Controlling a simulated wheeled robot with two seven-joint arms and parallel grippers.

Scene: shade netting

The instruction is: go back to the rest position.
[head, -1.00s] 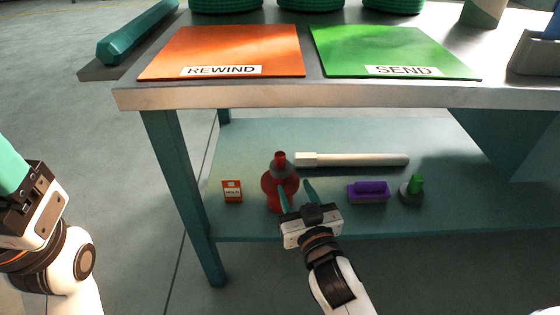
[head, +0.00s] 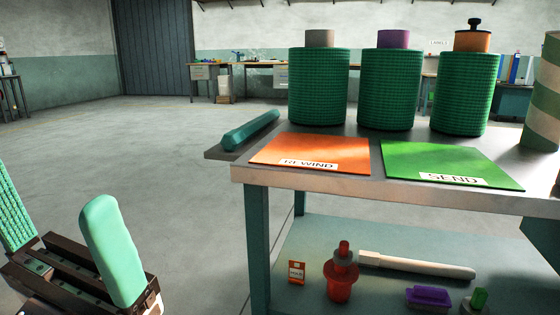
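My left gripper (head: 62,232) is at the lower left of the head view, over open floor and left of the table. Its two teal fingers stand wide apart with nothing between them. My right gripper is out of view. A red flanged piece (head: 341,278) with a narrow top stands upright on the table's lower shelf (head: 330,238), beside a small orange HOLD card (head: 296,271). No gripper touches it.
The table (head: 300,179) carries an orange REWIND mat (head: 312,149), a green SEND mat (head: 445,160), several green netting rolls (head: 318,88) and a teal bar (head: 250,131). A white tube (head: 415,266) and purple block (head: 428,296) lie below. Floor at left is clear.

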